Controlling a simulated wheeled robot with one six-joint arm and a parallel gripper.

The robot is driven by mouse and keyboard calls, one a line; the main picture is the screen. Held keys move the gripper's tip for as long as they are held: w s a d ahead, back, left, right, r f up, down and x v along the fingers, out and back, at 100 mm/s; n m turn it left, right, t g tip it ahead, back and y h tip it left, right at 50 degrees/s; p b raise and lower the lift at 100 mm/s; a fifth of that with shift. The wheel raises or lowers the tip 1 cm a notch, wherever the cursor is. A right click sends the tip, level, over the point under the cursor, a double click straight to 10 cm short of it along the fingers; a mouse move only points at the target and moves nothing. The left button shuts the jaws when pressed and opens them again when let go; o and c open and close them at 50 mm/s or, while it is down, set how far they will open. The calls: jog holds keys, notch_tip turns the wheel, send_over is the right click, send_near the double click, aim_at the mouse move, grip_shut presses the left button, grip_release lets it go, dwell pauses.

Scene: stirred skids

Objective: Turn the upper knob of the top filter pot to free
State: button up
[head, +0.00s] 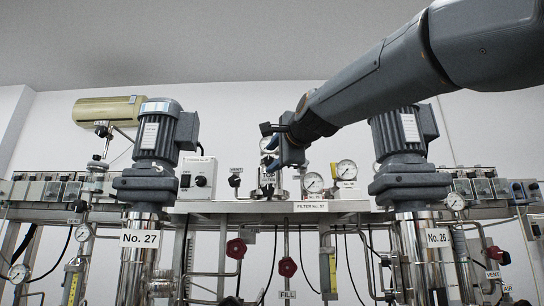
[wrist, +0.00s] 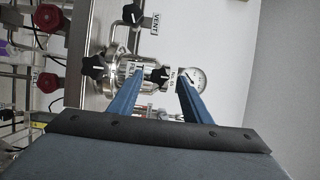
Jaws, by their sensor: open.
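The top filter pot is a shiny metal vessel with a white label (head: 268,183) in the head view. It also shows in the wrist view (wrist: 122,72), turned on its side. A black lobed knob (wrist: 160,75) at its upper end looks like the upper knob. My gripper (wrist: 159,80) is open, its two blue fingers on either side of this knob in the picture. I cannot tell whether they touch it or stop short. In the head view my gripper (head: 285,155) is just above the pot and hides the upper knob.
A second black knob (wrist: 93,66) is at the pot's lower end, and a vent knob (wrist: 132,13) is beside it. A gauge (wrist: 196,79) is just beyond the fingers. Motors No. 27 (head: 157,140) and No. 26 (head: 402,150) flank the pot.

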jog(key=shift+w+a, duration=0.25)
jog(key=shift+w, duration=0.4)
jog(key=c, duration=1.1)
jog(key=shift+o, duration=0.2)
